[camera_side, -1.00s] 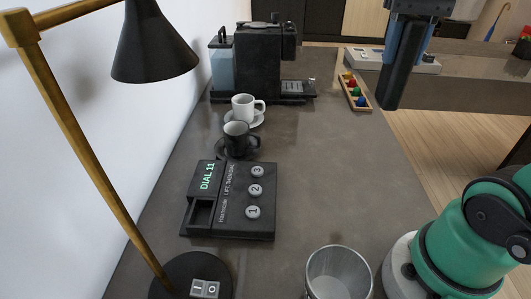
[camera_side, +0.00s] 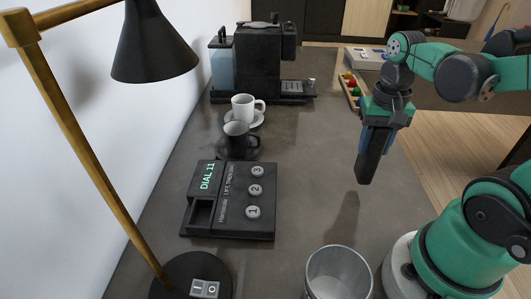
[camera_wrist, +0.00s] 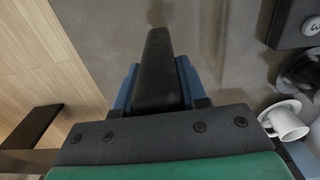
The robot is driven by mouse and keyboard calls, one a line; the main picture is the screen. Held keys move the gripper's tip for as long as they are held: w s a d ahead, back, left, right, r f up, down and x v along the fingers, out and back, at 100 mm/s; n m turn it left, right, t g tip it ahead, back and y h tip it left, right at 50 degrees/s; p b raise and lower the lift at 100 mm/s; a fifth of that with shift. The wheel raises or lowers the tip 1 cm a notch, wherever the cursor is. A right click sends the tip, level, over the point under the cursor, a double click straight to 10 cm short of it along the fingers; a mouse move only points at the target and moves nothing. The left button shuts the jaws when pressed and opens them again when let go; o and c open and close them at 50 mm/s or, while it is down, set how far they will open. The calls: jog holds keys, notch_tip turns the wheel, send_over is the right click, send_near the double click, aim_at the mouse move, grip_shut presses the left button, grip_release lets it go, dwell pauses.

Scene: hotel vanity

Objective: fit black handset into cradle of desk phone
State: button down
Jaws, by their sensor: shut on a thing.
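The black desk phone (camera_side: 232,200) lies on the counter in the side view, with numbered round buttons, a lit "DIAL 11" display and an empty rectangular cradle (camera_side: 201,214) at its left front. A corner of the phone (camera_wrist: 296,24) shows in the wrist view. My gripper (camera_side: 375,140) is shut on the black handset (camera_side: 367,165), which hangs near upright above the counter, to the right of the phone and apart from it. In the wrist view the handset (camera_wrist: 158,70) sits between the blue fingers. Its upper part is hidden by the gripper in the side view.
A dark cup (camera_side: 236,137) and a white cup (camera_side: 243,106) stand behind the phone, before a coffee machine (camera_side: 262,60). A lamp base (camera_side: 185,272) and a metal bin (camera_side: 338,275) are in front. The counter between phone and handset is clear.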

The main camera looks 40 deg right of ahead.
aim_at(371, 156)
jog(key=shift+f, duration=1.5)
jog(key=shift+f, duration=0.1)
jog(key=shift+c, duration=2.4)
grip_release()
notch_tip(371, 156, up, 12)
jog(key=shift+f, duration=0.1)
jog(key=w+a+f+n+t, duration=0.3)
jog(key=w+a+n+t, duration=0.1)
jog(key=w+n, duration=0.1)
jog(key=shift+a+f+n+h, duration=0.3)
jog(key=shift+a, duration=0.1)
jog(key=shift+o, duration=0.4)
jog(key=a+n+t, duration=0.1)
jog(key=w+a+f+n+t, duration=0.1)
jog(key=w+a+n+t, duration=0.1)
jog(key=a, duration=0.1)
jog(key=shift+f, duration=0.2)
